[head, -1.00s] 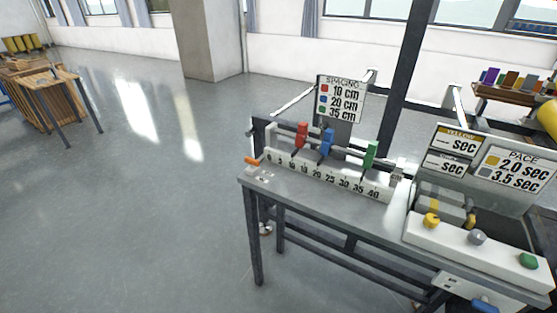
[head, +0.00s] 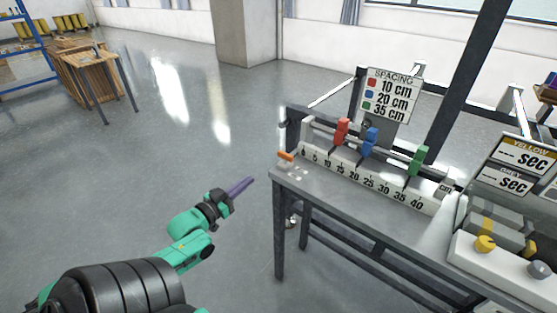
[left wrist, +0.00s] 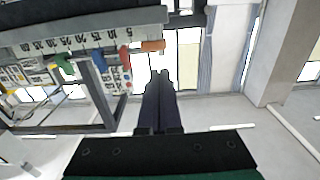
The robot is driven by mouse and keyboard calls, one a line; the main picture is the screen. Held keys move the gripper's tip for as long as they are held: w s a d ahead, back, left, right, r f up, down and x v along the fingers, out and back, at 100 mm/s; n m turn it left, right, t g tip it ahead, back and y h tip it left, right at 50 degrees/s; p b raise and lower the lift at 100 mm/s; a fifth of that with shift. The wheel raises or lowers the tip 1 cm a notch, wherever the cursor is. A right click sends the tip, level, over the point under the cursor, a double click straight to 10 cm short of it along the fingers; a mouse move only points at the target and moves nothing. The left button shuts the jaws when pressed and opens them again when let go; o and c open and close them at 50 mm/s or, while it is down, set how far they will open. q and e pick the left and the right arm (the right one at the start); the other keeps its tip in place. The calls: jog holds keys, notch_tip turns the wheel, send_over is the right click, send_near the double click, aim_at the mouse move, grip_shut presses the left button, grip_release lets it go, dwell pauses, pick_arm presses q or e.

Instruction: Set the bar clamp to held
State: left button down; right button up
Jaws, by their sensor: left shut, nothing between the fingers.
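A small orange handle (head: 286,156), which seems to be the bar clamp's lever, sits at the left end of the numbered scale on the bench. It also shows in the left wrist view (left wrist: 152,45), where the scene appears upside down. I cannot tell its setting. My left gripper (head: 249,182) has purple fingers and is shut and empty, in the air left of the bench end. Its closed fingers (left wrist: 160,74) point toward the orange handle's side in the left wrist view, apart from it. My right gripper is in neither view.
Red (head: 342,131), blue (head: 370,142) and green (head: 419,160) sliders stand along the scale (head: 380,188). A spacing sign (head: 392,95) rises behind. Yellow (head: 485,243) and grey (head: 538,269) knobs sit at right. The floor left of the bench is clear.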

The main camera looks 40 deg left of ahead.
aim_at(281, 155)
pick_arm(q)
jog(key=w, duration=1.4)
jog(key=shift+a+f, duration=0.1)
jog(key=shift+a, duration=0.15)
jog(key=shift+d, duration=0.1)
